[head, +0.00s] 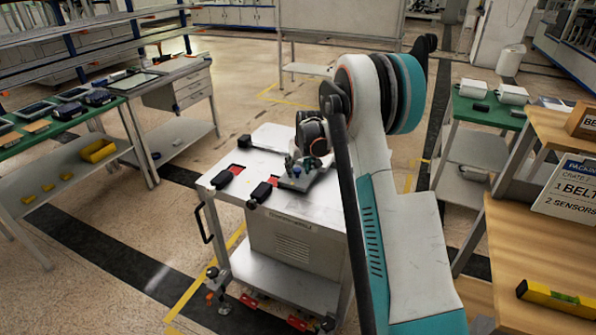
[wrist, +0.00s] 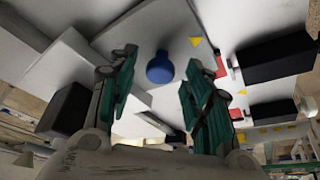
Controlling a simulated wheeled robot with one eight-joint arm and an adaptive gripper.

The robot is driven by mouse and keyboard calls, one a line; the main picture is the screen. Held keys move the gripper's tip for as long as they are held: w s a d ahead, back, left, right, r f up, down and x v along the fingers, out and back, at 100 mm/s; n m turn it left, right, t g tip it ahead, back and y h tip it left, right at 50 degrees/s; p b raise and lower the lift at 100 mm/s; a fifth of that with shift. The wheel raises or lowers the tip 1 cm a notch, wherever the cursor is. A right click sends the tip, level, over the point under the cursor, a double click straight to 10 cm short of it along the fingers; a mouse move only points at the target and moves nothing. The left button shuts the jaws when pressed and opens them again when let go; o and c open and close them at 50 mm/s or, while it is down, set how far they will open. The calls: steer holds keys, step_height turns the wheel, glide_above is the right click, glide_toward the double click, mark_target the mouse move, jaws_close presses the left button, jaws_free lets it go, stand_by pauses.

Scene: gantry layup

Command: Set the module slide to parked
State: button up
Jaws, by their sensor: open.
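A white-topped cart (head: 290,222) stands in front of me, with a small grey module and a blue knob (head: 296,170) on its top. In the wrist view the blue knob (wrist: 160,68) stands on a pale plate (wrist: 150,35) with yellow triangle marks. My gripper (wrist: 165,80) is open, its green-padded fingers on either side of the knob in the picture, with gaps showing at both sides. I cannot tell how far the fingertips are from the knob in depth. In the head view my gripper (head: 303,160) is over the cart top and partly hides the module.
Black blocks with red parts sit on the cart top, one at the left (head: 228,176) and one nearer the front (head: 262,191). A green-topped bench (head: 60,140) stands left, another green table (head: 480,112) right. A wooden table (head: 535,250) is at the near right. Floor left of the cart is clear.

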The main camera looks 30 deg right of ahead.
steer(key=shift+f, duration=0.15)
steer(key=shift+c, duration=0.3)
jaws_close()
steer(key=w+a, duration=0.3)
steer(key=w, duration=0.1)
steer(key=w+a+p, duration=0.1)
steer(key=w+a, duration=0.3)
steer(key=w, duration=0.1)
steer(key=w+a+p, duration=0.1)
steer(key=w+a, duration=0.2)
steer(key=w, duration=0.1)
steer(key=shift+w+a, duration=0.35)
steer(key=shift+w, duration=0.05)
steer(key=shift+o, duration=0.3)
jaws_free()
steer(key=v, duration=1.2)
